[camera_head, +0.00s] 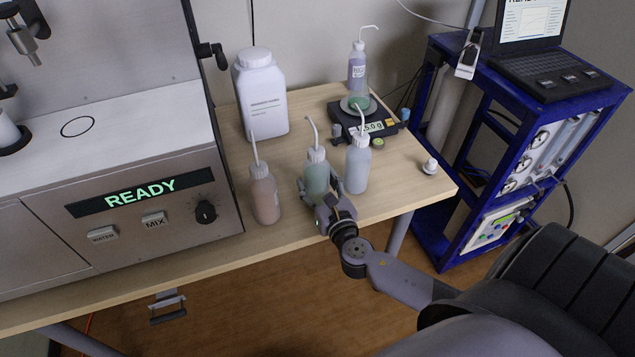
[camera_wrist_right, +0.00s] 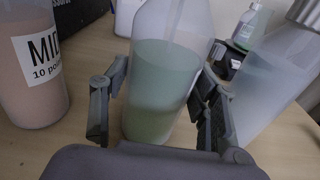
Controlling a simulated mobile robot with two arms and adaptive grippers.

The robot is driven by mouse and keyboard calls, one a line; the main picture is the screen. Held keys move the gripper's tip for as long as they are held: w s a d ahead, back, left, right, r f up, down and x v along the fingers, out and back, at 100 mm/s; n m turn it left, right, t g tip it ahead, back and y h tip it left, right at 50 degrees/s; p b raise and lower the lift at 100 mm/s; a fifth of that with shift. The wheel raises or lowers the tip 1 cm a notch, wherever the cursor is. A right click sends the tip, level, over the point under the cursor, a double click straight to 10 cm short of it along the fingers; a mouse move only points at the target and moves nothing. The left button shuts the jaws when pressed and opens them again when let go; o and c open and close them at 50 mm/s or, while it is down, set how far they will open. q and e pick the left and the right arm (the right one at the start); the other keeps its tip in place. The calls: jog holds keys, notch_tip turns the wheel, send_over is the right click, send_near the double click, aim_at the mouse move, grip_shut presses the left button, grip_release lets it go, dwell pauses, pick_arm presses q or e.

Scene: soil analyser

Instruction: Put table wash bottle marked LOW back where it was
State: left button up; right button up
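Three wash bottles stand upright near the table's front edge. The pink one (camera_head: 264,195) is marked MID in the right wrist view (camera_wrist_right: 35,65). The middle one with green liquid (camera_head: 316,176) shows no label in either view; the right wrist view has it at the centre (camera_wrist_right: 158,95). The pale blue one (camera_head: 357,165) stands to its right, its label not visible. My right gripper (camera_head: 321,196) is low around the green bottle, one finger on each side, with narrow gaps between fingers and bottle. I see no LOW marking. My left gripper is not in view.
A balance (camera_head: 378,127) at the back bears a glass vessel, with another labelled wash bottle (camera_head: 357,70) there. A large white container (camera_head: 260,95) stands behind the pink bottle. The analyser (camera_head: 125,200) reads READY at left. A small white item (camera_head: 430,167) lies near the table's right edge.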

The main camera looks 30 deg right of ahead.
jog(key=shift+o, duration=1.4)
jog(key=shift+r, duration=0.1)
jog(key=shift+s+r, duration=0.1)
jog(key=shift+r, duration=0.05)
jog(key=b+v, duration=0.1)
jog(key=v, duration=1)
jog(key=shift+s, duration=0.4)
jog(key=shift+a, duration=0.1)
